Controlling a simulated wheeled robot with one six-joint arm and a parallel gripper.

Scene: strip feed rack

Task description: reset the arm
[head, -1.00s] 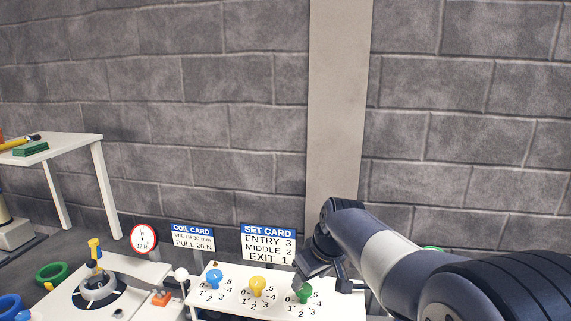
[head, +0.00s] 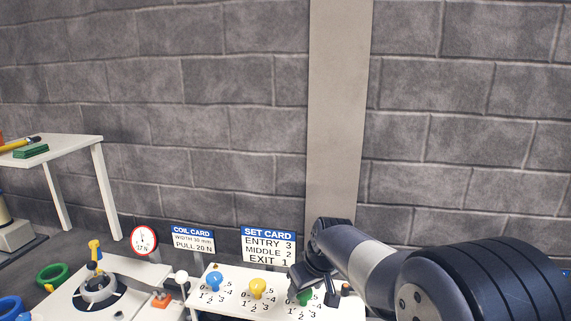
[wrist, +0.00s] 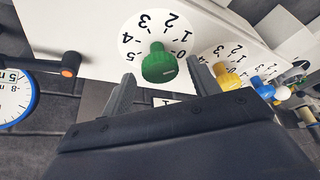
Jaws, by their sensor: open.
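My gripper (head: 318,292) is at the right end of the white dial panel (head: 225,305), its jaws open. In the wrist view my gripper (wrist: 162,85) has one finger on each side of the green knob (wrist: 159,64), with gaps showing. I cannot tell whether the fingers reach around it. The green knob (head: 305,296) is partly hidden by my gripper in the head view. My arm (head: 370,265) reaches in from the lower right.
A yellow knob (head: 257,287) and a blue knob (head: 214,281) stand left of the green one. The SET CARD (head: 268,246), COIL CARD (head: 193,239) and round gauge (head: 143,240) stand behind. A dark peg with an orange tip (wrist: 70,64) sits beside the green knob.

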